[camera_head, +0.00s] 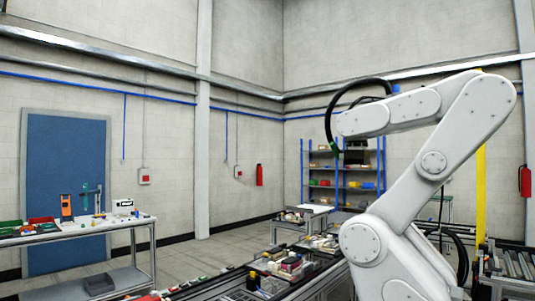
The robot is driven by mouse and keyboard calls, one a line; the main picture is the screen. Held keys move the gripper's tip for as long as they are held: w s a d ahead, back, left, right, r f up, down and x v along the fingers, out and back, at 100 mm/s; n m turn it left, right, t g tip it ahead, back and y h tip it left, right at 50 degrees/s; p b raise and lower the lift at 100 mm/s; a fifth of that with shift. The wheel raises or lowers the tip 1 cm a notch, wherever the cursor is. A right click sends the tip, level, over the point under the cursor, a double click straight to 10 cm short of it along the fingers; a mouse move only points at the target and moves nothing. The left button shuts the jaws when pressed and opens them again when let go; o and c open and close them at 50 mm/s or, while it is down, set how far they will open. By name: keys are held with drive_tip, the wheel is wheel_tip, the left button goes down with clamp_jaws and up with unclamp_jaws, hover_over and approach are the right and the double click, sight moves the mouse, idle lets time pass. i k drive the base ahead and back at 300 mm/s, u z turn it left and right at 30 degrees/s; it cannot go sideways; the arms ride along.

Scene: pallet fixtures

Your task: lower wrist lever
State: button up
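I cannot pick out a wrist lever in this view. A large white jointed arm (433,162) fills the right side, its upper link (390,115) reaching left. A black hose (352,87) loops over the end of that link, down to a small dark and green piece (334,148). No lever can be told apart there at this size. My gripper is not in view.
A workbench (75,231) with small tools stands at the left before a blue door (66,185). A cluttered line of fixtures runs along the bottom centre. Blue shelving (341,170) stands at the back. Floor (222,244) between is clear.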

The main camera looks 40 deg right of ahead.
sight(332, 145)
drive_tip(key=i, duration=1.1)
drive_tip(key=z, duration=2.7)
drive_tip(key=i, duration=1.1)
drive_tip(key=u, duration=1.75)
